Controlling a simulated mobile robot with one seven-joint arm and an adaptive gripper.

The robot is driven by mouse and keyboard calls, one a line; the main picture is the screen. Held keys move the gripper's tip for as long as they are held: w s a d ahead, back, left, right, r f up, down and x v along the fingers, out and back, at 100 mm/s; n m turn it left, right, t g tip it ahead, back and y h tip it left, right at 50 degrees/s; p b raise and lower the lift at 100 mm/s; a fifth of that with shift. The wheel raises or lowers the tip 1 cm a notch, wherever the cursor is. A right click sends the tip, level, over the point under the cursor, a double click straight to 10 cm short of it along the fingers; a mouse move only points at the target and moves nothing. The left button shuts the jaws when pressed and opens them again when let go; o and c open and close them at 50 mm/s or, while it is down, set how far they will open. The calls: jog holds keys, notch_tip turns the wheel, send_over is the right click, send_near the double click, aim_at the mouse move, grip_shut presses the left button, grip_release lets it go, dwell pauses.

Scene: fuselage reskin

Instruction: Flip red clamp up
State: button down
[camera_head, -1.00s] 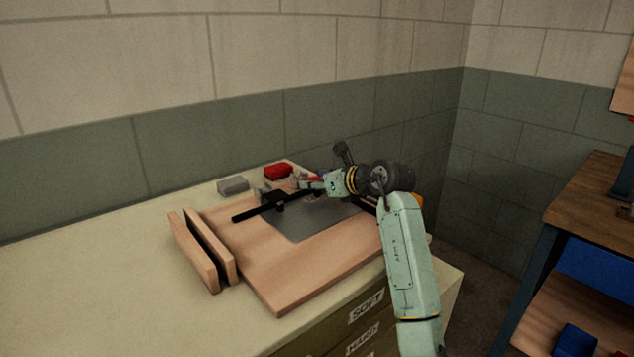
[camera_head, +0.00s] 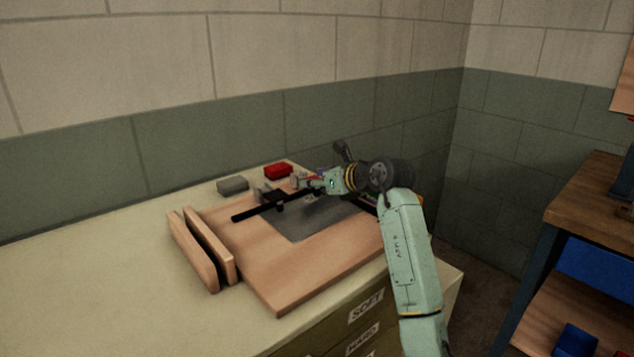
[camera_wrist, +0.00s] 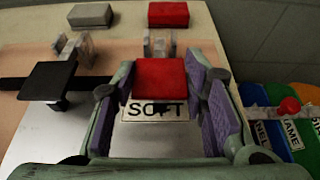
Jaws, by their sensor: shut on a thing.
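The red clamp's flat red handle (camera_wrist: 160,78) is in the middle of the wrist view, between the purple pads of my gripper (camera_wrist: 160,84). My gripper is shut on it. A metal bracket (camera_wrist: 160,45) stands just beyond the handle. In the head view my gripper (camera_head: 312,182) is low over the far edge of the wooden board, and it hides most of the clamp there. A second clamp with a black pad (camera_wrist: 47,80) lies to the left in the wrist view, beside another metal bracket (camera_wrist: 75,48).
A red block (camera_head: 278,171) and a grey block (camera_head: 233,185) lie on the bench behind the board (camera_head: 270,270). A black bar (camera_head: 250,212) crosses the grey sheet (camera_head: 300,226). Two wooden pieces (camera_head: 195,250) stand at the board's left. The bench's left side is clear.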

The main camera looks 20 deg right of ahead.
jog(key=shift+w+a+r, duration=0.1)
jog(key=shift+w+r, duration=0.15)
jog(key=shift+r, duration=0.35)
jog(key=shift+w+a+r, duration=0.1)
jog(key=shift+w+r, duration=0.1)
jog(key=shift+r, duration=0.4)
jog(key=shift+w+a+r, duration=0.1)
jog(key=shift+w+r, duration=0.15)
jog(key=shift+r, duration=0.35)
jog(key=shift+w+a+r+b, duration=0.15)
jog(key=shift+w+a+r, duration=0.05)
jog(key=shift+w+r, duration=0.3)
jog(key=shift+w+a+r+b, duration=0.15)
jog(key=shift+w+r, duration=0.25)
jog(key=shift+w, duration=0.15)
jog(key=shift+a, duration=0.1)
jog(key=c, duration=1.4)
grip_release()
jog(key=o, duration=0.4)
jog(key=shift+w+f, duration=0.1)
jog(key=shift+f, duration=0.05)
jog(key=shift+o, duration=0.2)
jog(key=shift+f, duration=0.1)
